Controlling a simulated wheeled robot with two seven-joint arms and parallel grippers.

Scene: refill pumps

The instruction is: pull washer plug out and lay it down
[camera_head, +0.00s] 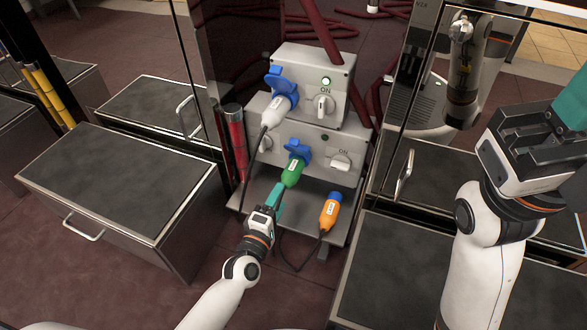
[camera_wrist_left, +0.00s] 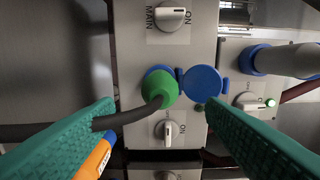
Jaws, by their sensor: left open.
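A green plug (camera_head: 292,172) sits in the blue socket of the lower grey box; its label is too small to read. It also shows in the wrist view (camera_wrist_left: 158,88), with a black cable running left. A white plug (camera_head: 275,112) sits in the upper box's socket. An orange plug (camera_head: 330,211) rests on the shelf below. Which is the washer plug, I cannot tell. My left gripper (camera_head: 277,199) is open just in front of the green plug, teal fingers spread either side, apart from it. My right gripper (camera_head: 545,140) is at the right, its fingers partly cut off.
The upper box (camera_head: 312,75) has a lit green lamp and a knob; the lower box (camera_head: 318,140) has a dark lamp. A metal shelf (camera_head: 262,192) lies below. Dark-topped cabinets stand left (camera_head: 110,180) and right (camera_head: 400,285). A cable loops beside my left gripper.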

